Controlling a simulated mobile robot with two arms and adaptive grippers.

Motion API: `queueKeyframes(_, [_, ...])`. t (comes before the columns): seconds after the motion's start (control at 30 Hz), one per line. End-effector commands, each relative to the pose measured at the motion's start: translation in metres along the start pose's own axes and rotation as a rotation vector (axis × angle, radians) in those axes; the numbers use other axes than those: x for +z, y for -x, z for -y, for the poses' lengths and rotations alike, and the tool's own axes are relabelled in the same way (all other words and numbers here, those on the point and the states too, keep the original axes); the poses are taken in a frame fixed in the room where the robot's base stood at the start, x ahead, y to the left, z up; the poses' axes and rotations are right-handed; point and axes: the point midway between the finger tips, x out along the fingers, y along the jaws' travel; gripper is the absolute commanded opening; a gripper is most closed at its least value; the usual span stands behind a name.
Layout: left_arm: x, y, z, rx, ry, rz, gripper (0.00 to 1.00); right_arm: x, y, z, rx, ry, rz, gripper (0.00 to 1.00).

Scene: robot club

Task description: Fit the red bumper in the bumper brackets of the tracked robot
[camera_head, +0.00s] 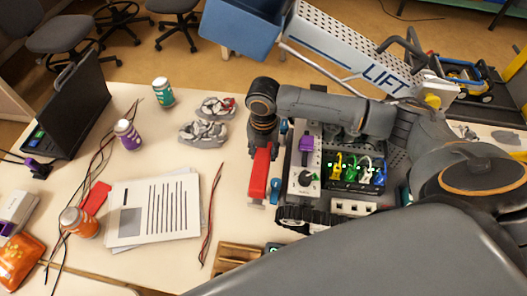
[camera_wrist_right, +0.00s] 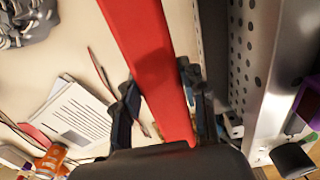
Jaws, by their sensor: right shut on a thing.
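The red bumper (camera_head: 260,176) is a long straight bar. My right gripper (camera_head: 263,143) is shut on it and points down over the table. In the right wrist view the bumper (camera_wrist_right: 150,55) runs between the two dark fingers of the gripper (camera_wrist_right: 162,97). The tracked robot (camera_head: 304,182) stands just right of the bumper, with a black track (camera_head: 303,217), perforated metal plates and coloured wiring. A small blue part (camera_head: 276,187) shows between bumper and robot; I cannot tell if it is a bracket. The bumper appears beside the robot's left side. My left gripper is not in view.
Left of the bumper lie grey shoe-like parts (camera_head: 203,133), printed sheets (camera_head: 155,213) and loose wires (camera_head: 211,215). Cans (camera_head: 163,92) and a laptop (camera_head: 72,105) are farther left. A wooden tray (camera_head: 236,257) is near the front edge. My right arm covers part of the robot.

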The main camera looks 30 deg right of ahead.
Motion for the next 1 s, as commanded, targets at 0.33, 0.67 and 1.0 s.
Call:
queueKeyframes(0.33, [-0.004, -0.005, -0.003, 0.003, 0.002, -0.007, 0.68, 0.000, -0.004, 0.000, 0.001, 0.000, 0.001, 0.00])
queueKeyframes(0.67, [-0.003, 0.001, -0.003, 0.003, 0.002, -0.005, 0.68, 0.000, -0.006, -0.001, 0.001, 0.000, 0.001, 0.00])
queueKeyframes(1.0, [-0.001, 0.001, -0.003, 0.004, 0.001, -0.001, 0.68, 0.000, -0.007, -0.001, 0.001, 0.000, 0.001, 0.00])
